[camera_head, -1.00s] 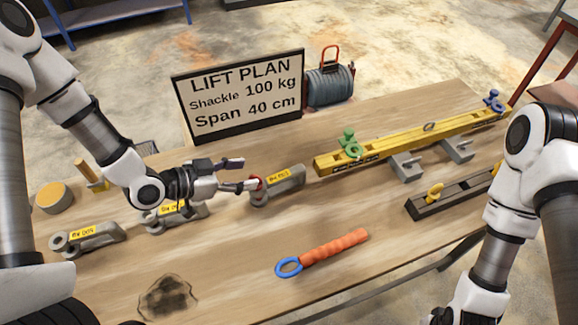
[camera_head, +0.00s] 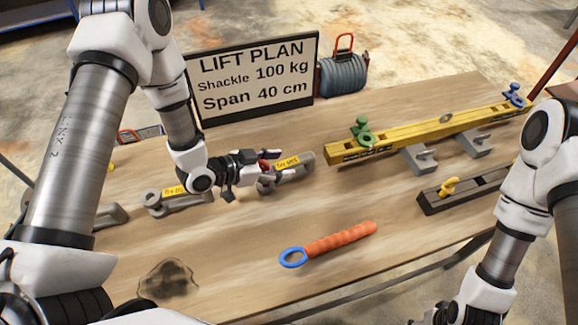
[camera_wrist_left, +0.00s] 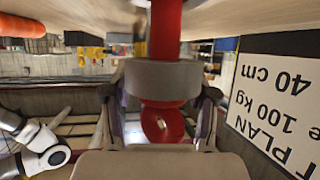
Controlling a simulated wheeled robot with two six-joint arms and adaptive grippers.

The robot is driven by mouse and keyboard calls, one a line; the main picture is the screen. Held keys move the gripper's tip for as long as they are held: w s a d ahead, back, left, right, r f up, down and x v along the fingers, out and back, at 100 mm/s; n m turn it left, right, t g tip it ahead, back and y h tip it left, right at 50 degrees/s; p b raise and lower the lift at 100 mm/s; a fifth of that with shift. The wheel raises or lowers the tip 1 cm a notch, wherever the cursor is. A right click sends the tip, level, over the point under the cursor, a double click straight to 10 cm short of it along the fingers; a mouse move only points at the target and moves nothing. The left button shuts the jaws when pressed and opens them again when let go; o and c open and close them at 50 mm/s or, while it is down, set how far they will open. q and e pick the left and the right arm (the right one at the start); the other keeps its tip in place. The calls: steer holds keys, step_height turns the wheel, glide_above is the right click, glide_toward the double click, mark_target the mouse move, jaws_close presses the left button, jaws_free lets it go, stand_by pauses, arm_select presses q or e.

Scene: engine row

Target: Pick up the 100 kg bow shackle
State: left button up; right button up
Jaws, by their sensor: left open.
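A red shackle (camera_head: 264,167) sits at the near-left end of a grey holder (camera_head: 291,175) with a yellow label, too small to read surely. In the left wrist view the red shackle (camera_wrist_left: 163,126) hangs through the holder's thick grey ring (camera_wrist_left: 163,80). My left gripper (camera_head: 269,169) is open at this holder, and the shackle lies between its fingers. The wrist view shows the fingers (camera_wrist_left: 163,112) on either side of the red part, with no clear grip. My right arm is at the right; its gripper is out of view.
A second labelled grey holder (camera_head: 178,203) stands left, another partly behind my arm. A yellow beam (camera_head: 400,135) carries a green shackle (camera_head: 362,133) and a blue one (camera_head: 513,95). The lift plan sign (camera_head: 254,78) stands behind. An orange-handled tool (camera_head: 340,239) lies in front.

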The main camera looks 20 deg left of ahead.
arm_select(q)
steer(key=shift+w+d, duration=0.1)
steer(key=shift+d, duration=0.05)
steer(key=shift+c, duration=1.4)
jaws_close()
steer(key=shift+s, duration=0.2)
steer(key=shift+w+r, duration=0.1)
steer(key=shift+r, duration=0.05)
